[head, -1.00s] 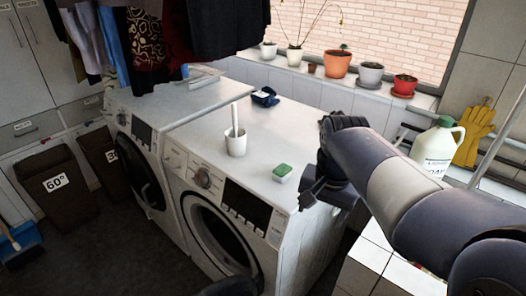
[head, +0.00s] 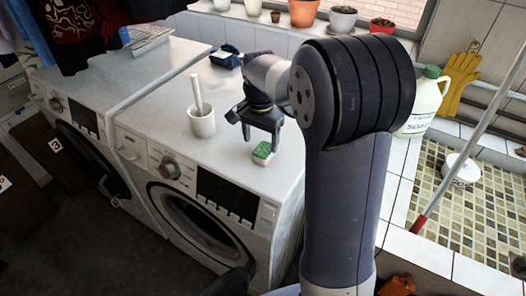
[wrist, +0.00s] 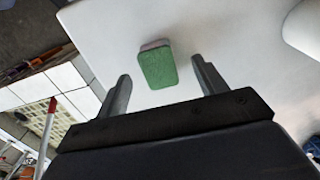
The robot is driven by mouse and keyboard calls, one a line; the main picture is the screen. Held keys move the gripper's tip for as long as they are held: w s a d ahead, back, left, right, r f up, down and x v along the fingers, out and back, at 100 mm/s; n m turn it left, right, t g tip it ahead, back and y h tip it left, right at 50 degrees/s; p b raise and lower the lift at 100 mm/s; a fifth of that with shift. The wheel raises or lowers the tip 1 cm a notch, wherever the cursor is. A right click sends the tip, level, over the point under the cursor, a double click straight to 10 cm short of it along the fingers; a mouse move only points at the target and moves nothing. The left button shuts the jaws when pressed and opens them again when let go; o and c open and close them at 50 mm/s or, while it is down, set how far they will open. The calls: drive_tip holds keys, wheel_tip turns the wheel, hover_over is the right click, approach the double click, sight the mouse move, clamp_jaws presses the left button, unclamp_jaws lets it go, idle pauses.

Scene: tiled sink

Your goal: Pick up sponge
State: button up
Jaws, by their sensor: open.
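The sponge (head: 263,152) is a small block with a green top and a pale lower layer. It lies on the white top of the right washing machine, near its front right corner. In the wrist view the sponge (wrist: 158,67) shows beyond the fingertips, roughly between their lines. My gripper (head: 261,138) is just above and behind the sponge in the head view. In the wrist view my gripper (wrist: 160,72) has its two fingers wide apart, with nothing between them. I cannot tell the exact gap to the sponge.
A white cup with a handle sticking out (head: 202,121) stands left of my gripper. A dark blue item (head: 225,58) lies farther back. A soap jug (head: 424,103) stands at the right beside the tiled sink (head: 450,200). Flower pots line the sill.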

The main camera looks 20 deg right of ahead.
sight(263, 150)
drive_tip(key=f, duration=0.3)
drive_tip(key=f+p, duration=0.1)
drive_tip(key=f, duration=0.1)
drive_tip(key=shift+d+f, duration=0.1)
drive_tip(key=shift+d, duration=0.15)
drive_tip(key=c, duration=1.1)
